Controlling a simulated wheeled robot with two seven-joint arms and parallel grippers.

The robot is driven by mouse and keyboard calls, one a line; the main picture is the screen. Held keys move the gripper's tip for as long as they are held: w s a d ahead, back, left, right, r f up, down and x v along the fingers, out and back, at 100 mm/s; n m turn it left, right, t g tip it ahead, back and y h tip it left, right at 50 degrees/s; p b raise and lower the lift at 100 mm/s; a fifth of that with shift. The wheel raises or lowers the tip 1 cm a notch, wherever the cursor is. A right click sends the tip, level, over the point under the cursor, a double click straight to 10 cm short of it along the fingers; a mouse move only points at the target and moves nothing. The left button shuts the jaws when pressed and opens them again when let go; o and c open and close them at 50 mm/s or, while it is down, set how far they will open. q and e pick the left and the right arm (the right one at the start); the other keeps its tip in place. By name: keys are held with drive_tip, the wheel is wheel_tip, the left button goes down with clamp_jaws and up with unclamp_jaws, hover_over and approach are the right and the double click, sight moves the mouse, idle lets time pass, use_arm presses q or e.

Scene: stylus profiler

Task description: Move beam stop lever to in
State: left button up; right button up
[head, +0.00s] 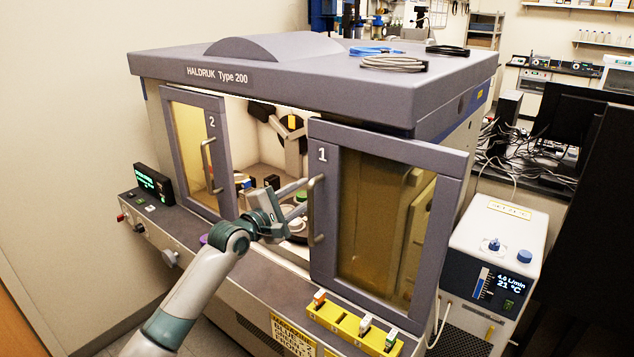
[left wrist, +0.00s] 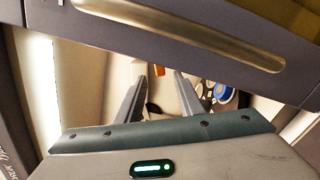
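My left gripper (head: 303,196) reaches in from the left, in the gap between the two doors of the grey cabinet (head: 290,85). Its fingertips lie beside the handle (head: 314,212) of door 1 (head: 322,240). In the left wrist view the two fingers (left wrist: 160,82) are apart with nothing held between them, and the handle (left wrist: 190,32) crosses above them. A small dark part (left wrist: 153,109) shows between the fingers. My right gripper is out of view.
Door 2 (head: 187,155) is on the left of the opening, and door 1 stands swung outward on the right. A yellow rack (head: 348,322) sits on the front ledge below door 1. A white-and-blue chiller (head: 495,240) stands at the right. Cables (head: 393,63) lie on the cabinet top.

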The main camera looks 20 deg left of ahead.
use_arm(q)
drive_tip(key=p+x, duration=0.1)
drive_tip(key=x, duration=0.5)
drive_tip(key=shift+w, duration=0.2)
clamp_jaws()
